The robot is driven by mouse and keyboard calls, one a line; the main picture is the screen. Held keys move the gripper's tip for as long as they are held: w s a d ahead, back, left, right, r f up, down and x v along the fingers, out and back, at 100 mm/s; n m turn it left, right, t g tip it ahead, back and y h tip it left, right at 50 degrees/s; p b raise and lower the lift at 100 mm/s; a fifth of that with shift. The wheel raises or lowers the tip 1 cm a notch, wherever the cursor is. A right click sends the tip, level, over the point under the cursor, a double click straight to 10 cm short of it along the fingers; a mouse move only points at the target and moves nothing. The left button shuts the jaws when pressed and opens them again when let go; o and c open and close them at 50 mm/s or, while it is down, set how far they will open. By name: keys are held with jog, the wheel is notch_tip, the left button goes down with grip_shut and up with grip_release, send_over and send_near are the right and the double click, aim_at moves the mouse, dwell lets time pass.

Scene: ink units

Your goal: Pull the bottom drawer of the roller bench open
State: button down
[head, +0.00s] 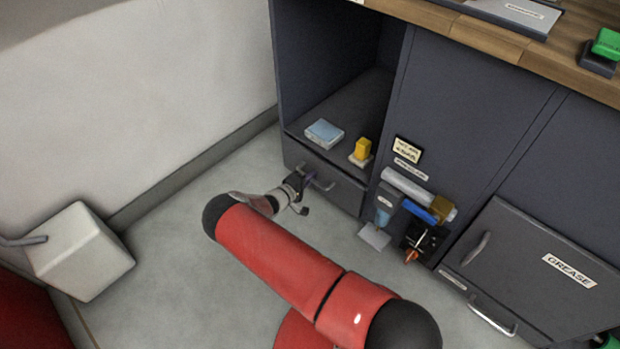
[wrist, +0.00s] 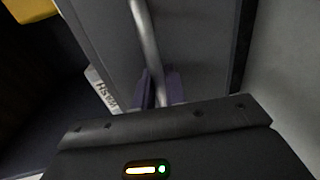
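The low drawer (head: 335,188) is a dark grey front under the open shelf bay of the bench. It looks flush with the bench. Its metal bar handle (head: 324,185) shows on the front, partly hidden by my gripper (head: 304,180). In the wrist view the handle (wrist: 146,35) runs down between the two purple fingers of my gripper (wrist: 160,88). The fingers sit close on both sides of the bar and appear shut on it. The drawer front (wrist: 205,50) fills the middle of that view. A white label (wrist: 102,92) shows partly at its left.
A light blue box (head: 324,133) and a yellow item (head: 362,149) stand on the shelf above. Tools and a roller cluster (head: 410,190) hang at the right. A GREASE cabinet (head: 530,270) is farther right. A pale block (head: 80,252) stands left. Floor before the drawer is clear.

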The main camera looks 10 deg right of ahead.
dwell(0.3)
jog(key=f+b+v, duration=0.2)
jog(key=v, duration=1)
jog(key=a+f+b+v, duration=0.1)
jog(key=f+b+v, duration=0.1)
jog(key=v, duration=1)
jog(key=shift+s+f, duration=0.4)
jog(key=shift+f, duration=0.15)
jog(key=c, duration=1.5)
grip_release()
jog(key=shift+c, duration=0.2)
jog(key=v, duration=0.7)
jog(key=shift+s+a, duration=0.15)
jog(key=shift+a, duration=0.2)
jog(key=shift+r, duration=0.15)
